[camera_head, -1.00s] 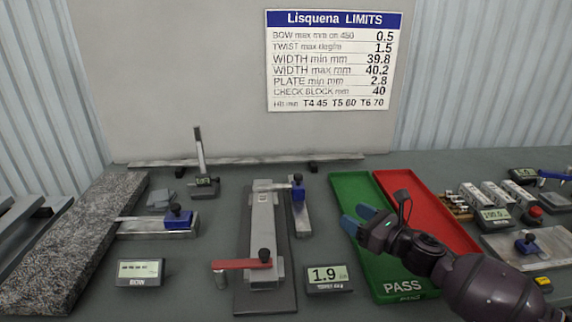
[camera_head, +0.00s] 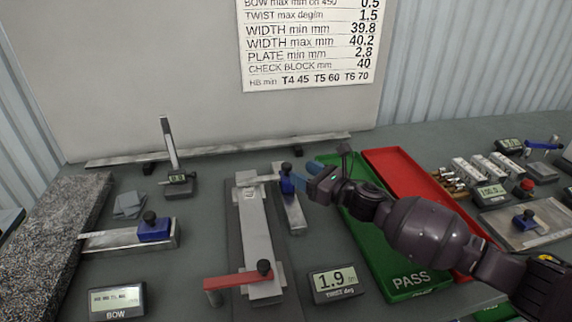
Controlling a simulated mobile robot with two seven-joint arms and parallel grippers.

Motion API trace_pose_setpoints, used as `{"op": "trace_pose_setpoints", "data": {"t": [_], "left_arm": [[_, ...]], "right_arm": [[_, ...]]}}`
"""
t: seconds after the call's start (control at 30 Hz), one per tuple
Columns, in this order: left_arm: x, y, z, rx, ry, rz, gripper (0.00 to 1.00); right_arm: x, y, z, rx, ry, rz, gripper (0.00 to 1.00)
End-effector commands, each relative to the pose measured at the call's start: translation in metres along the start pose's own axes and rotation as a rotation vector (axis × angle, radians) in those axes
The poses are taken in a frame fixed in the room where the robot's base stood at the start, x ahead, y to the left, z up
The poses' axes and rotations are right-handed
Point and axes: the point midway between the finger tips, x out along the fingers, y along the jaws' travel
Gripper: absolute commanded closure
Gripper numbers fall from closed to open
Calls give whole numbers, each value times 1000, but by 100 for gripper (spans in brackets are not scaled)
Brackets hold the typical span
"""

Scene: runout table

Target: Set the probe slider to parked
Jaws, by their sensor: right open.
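A blue slider with a black knob (camera_head: 287,179) sits on a short metal rail (camera_head: 293,215) at the right of the twist fixture (camera_head: 257,235). A thin arm reaches left from the slider over the fixture's far end. My right gripper (camera_head: 308,182) is open, with its blue fingertips right beside the slider's right side. I cannot tell whether they touch it. A second blue slider with a black knob (camera_head: 154,228) is on the bow gauge rail (camera_head: 120,240) at the left. My left gripper is not in view.
The twist display (camera_head: 336,283) reads 1.9. A red clamp lever (camera_head: 238,281) crosses the fixture's near end. The green PASS tray (camera_head: 385,262) and red tray (camera_head: 400,165) lie under and behind my right arm. A gauge stand (camera_head: 172,160) rises at the back left.

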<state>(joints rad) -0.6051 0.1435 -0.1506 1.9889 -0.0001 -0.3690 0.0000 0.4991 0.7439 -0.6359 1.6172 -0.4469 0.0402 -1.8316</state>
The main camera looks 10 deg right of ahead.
Motion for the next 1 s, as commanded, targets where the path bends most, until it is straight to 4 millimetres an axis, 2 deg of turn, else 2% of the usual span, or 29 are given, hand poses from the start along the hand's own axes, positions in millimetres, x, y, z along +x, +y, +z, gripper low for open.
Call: {"op": "trace_pose_setpoints", "data": {"t": [0.1, 0.33, 0.5, 0.8, 0.87, 1.0], "left_arm": [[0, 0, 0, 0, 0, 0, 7], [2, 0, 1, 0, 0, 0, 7], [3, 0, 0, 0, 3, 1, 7], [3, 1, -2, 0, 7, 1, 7], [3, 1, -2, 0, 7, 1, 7], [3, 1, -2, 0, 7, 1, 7]], "right_arm": [[22, 0, 0, 1, -1, 1, 43], [52, 0, -1, 2, 1, 1, 43], [61, 0, 0, 0, 1, 1, 43], [62, 0, 0, 0, 1, 0, 43], [62, 0, 0, 0, 1, 0, 51], [62, 0, 0, 0, 1, 0, 72]]}}
